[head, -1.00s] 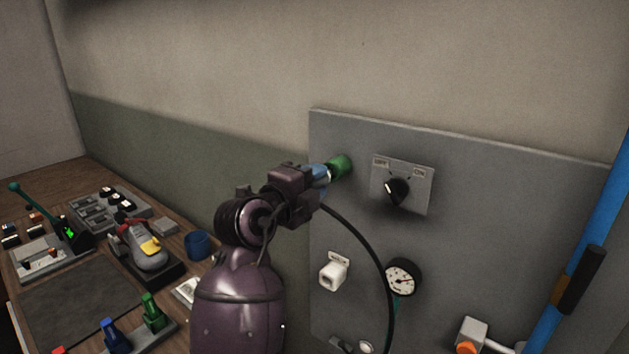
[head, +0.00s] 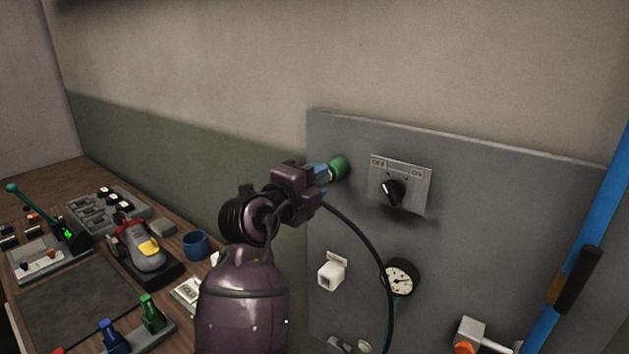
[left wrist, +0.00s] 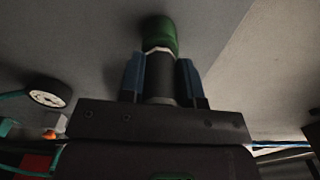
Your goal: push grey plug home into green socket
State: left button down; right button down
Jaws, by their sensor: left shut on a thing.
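The green socket (head: 339,166) sticks out from the upper left of the grey wall panel. It also shows at the top of the left wrist view (left wrist: 159,36). My left gripper (head: 318,174) is shut on the dark grey plug (left wrist: 159,76), with one blue finger on each side of it. The plug points at the socket and lines up with it. A pale ring shows where plug and socket meet; I cannot tell how deep the plug sits. In the head view the fingers mostly hide the plug. My right gripper is not in view.
The wall panel (head: 455,255) carries a rotary switch (head: 393,190) right of the socket, a white fitting (head: 331,274) and a gauge (head: 402,277) below. A black cable (head: 374,245) hangs from the gripper area. A blue pole (head: 603,215) stands at right; a cluttered workbench (head: 70,300) lies at left.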

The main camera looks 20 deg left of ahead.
pick_arm(q)
jog(key=shift+w, duration=0.15)
jog(key=c, duration=0.7)
grip_release()
jog(key=shift+d, duration=0.1)
jog(key=shift+c, duration=0.2)
